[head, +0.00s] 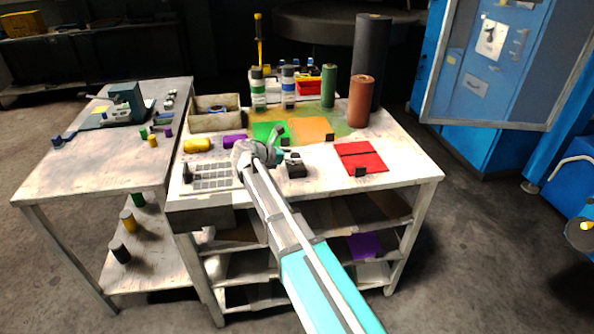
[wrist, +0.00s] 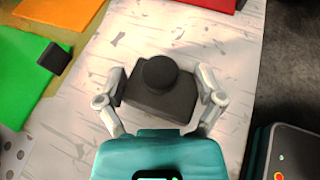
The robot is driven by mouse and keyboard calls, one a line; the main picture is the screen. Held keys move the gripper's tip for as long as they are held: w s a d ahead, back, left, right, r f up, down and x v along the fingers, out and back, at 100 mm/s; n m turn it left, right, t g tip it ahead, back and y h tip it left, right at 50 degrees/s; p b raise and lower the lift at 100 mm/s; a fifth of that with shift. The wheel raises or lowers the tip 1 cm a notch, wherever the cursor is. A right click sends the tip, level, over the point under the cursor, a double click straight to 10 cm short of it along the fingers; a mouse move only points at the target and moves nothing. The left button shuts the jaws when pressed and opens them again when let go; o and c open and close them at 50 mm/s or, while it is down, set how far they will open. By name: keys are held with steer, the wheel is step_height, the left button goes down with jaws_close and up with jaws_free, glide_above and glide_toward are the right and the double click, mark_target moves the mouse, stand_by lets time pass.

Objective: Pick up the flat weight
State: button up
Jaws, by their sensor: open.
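The flat weight appears to be the dark block with a round knob on top (wrist: 160,95), standing upright on the pale worktop in the wrist view. In the head view it is the small black block (head: 296,170) near the table's front. My gripper (wrist: 161,80) is open, with one finger on each side of the block. In the head view my gripper (head: 262,153) shows just left of the block. The wrist view does not settle whether the fingers touch the block or how high they are.
A small black block (wrist: 54,58) lies by the green sheet (wrist: 22,75). Red sheets (head: 370,162) lie to the right, with small black blocks beside them. A gridded plate (head: 212,178) lies left. Upright rolls (head: 361,103) stand at the back right. Bare worktop surrounds the weight.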

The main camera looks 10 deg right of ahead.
steer(key=shift+w+d+f, duration=0.2)
steer(key=shift+d, duration=0.25)
jaws_close()
stand_by(0.5)
